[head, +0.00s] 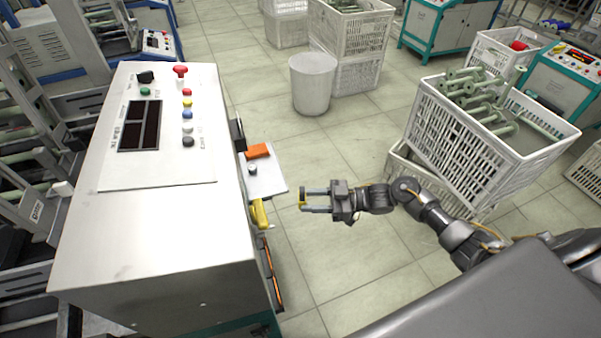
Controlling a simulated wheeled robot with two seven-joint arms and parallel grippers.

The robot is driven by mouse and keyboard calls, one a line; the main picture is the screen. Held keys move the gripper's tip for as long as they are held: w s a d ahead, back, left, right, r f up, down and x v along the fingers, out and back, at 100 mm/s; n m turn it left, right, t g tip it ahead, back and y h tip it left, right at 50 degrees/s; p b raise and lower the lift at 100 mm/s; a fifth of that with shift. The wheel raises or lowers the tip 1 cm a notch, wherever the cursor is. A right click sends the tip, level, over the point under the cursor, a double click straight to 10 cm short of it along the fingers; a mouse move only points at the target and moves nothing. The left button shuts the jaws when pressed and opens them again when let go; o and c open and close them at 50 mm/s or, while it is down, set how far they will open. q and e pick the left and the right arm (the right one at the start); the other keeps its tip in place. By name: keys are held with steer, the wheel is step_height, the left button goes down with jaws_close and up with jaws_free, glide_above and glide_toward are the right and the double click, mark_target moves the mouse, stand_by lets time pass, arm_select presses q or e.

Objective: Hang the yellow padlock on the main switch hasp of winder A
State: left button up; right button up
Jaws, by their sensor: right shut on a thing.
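My right gripper (303,199) reaches in from the right and is shut on a small yellow thing at its fingertips, which looks like the yellow padlock (301,205). Little of it shows and its shackle cannot be made out. The gripper is in the open air to the right of the winder cabinet (170,240), apart from it. On the cabinet's right side is a yellow part (259,214), perhaps at the main switch; the hasp cannot be made out. My left gripper is not in view.
A small shelf (270,183) with an orange item (258,151) juts from the cabinet's right side, left of my gripper. A crate of bobbins (460,150) stands tilted on the right, near my arm. A grey bin (312,84) stands behind. The floor between is clear.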

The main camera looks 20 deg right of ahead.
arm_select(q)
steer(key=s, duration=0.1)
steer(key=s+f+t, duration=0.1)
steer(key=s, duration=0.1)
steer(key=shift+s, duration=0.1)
arm_select(e)
steer(key=s+a+r+n+g+y, duration=0.1)
steer(key=s+a+r+n+g, duration=0.1)
steer(key=s+g, duration=0.3)
steer(key=shift+s+a+n, duration=0.7)
steer(key=shift+s+a, duration=0.05)
steer(key=shift+s, duration=0.4)
steer(key=shift+a, duration=0.15)
arm_select(q)
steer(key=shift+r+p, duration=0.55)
steer(key=shift+p, duration=0.2)
arm_select(e)
steer(key=shift+w+a, duration=0.15)
steer(key=shift+a, duration=1.25)
steer(key=shift+w+a, duration=0.1)
steer(key=shift+a, duration=1.3)
steer(key=shift+a, duration=0.45)
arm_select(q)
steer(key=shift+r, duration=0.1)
arm_select(e)
steer(key=shift+w+a, duration=0.1)
steer(key=shift+a, duration=0.5)
